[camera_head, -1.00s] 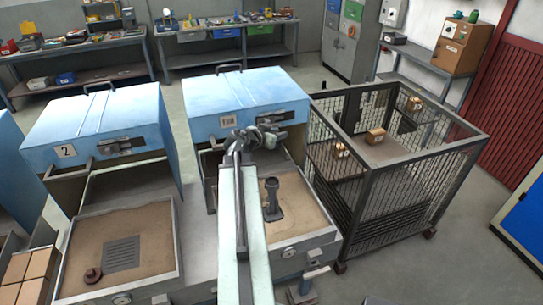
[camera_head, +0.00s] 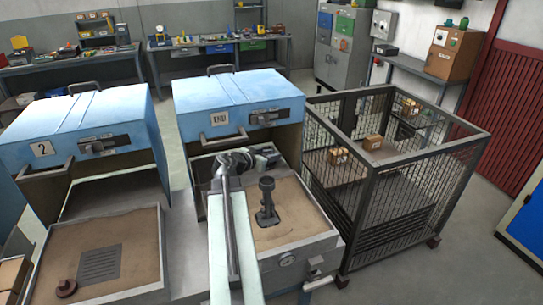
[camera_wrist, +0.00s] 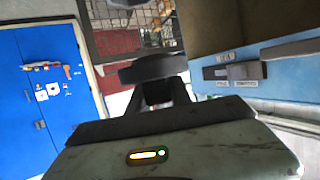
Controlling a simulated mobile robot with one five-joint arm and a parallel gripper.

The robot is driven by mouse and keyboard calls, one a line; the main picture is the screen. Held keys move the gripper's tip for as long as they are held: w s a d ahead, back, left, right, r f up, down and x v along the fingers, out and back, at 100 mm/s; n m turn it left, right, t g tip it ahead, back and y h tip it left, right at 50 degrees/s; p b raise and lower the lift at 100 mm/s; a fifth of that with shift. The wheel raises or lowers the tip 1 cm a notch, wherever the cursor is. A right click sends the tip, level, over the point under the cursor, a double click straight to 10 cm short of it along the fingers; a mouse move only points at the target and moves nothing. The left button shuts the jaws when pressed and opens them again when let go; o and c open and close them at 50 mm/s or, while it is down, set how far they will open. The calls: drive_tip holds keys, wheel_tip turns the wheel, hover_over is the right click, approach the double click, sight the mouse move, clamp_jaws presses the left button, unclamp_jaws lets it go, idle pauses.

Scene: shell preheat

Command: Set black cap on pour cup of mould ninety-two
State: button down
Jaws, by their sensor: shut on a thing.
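In the wrist view my gripper (camera_wrist: 161,92) is shut on the black cap (camera_wrist: 152,69), a dark round disc held at the fingertips. In the head view my gripper (camera_head: 262,157) is by the opening under the right blue hood; the cap is hard to make out there. A dark upright piece with a cup-like top (camera_head: 267,184) stands in the right sand tray (camera_head: 298,238), nearer the camera than my gripper and apart from it. I cannot read any ninety-two marking on it.
The left blue hood (camera_head: 80,120) bears a 2. Its sand tray (camera_head: 135,230) holds a grate (camera_head: 100,264) and a small reddish-brown round piece (camera_head: 65,288). A mesh cage cart (camera_head: 365,200) stands close on the right. Workbenches line the back wall.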

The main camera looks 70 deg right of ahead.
drive_tip(key=shift+f+b, duration=3.1)
drive_tip(key=shift+f, duration=0.3)
drive_tip(key=shift+r, duration=0.1)
drive_tip(key=c, duration=1.1)
unclamp_jaws()
drive_tip(key=shift+a, duration=0.15)
